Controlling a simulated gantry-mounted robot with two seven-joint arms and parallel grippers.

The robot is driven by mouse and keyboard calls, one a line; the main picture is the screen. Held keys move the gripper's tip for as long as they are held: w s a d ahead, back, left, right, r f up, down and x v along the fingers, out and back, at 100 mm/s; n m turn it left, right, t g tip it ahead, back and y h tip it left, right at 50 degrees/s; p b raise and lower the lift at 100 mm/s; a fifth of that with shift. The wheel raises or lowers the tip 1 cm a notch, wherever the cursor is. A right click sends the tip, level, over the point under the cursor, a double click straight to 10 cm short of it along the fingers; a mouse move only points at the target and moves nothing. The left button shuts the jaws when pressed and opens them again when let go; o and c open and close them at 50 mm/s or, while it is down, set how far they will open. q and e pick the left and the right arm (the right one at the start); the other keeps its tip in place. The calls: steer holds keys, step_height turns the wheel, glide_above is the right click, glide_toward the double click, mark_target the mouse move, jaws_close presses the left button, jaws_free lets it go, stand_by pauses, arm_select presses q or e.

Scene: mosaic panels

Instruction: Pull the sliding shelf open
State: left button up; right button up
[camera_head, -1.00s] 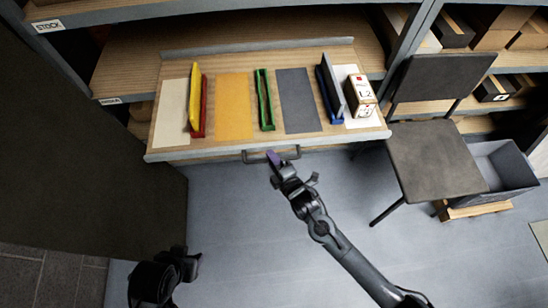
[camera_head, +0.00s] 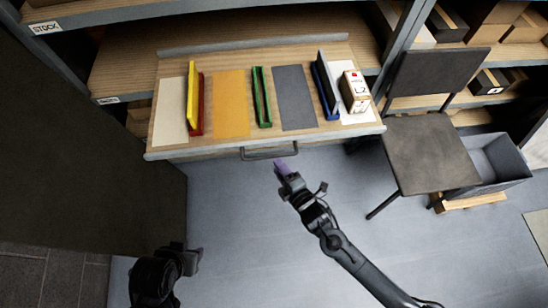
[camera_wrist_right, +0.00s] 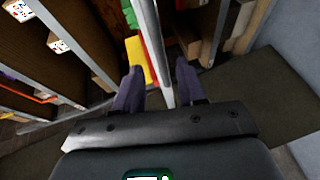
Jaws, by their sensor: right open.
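The sliding shelf (camera_head: 220,149) is a wooden board with a pale front edge, standing out from the shelving unit. Its dark bar handle (camera_head: 268,153) hangs below the middle of the front edge. My right gripper (camera_head: 281,165) is just in front of the handle and a little to its right, apparently clear of it. In the right wrist view its purple fingers (camera_wrist_right: 158,88) are spread, with a pale grey edge running up between and beyond them. My left gripper (camera_head: 192,261) is low at the left, away from the shelf; its jaws are too dark to read.
On the shelf lie coloured panels, yellow-red (camera_head: 195,100), green (camera_head: 261,97) and blue (camera_head: 325,88) pieces and a small white box (camera_head: 356,90). A dark chair (camera_head: 430,150) and a grey bin (camera_head: 500,160) stand right. The floor in front is clear.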

steer(key=shift+p+v, duration=0.4)
steer(key=shift+v, duration=1.75)
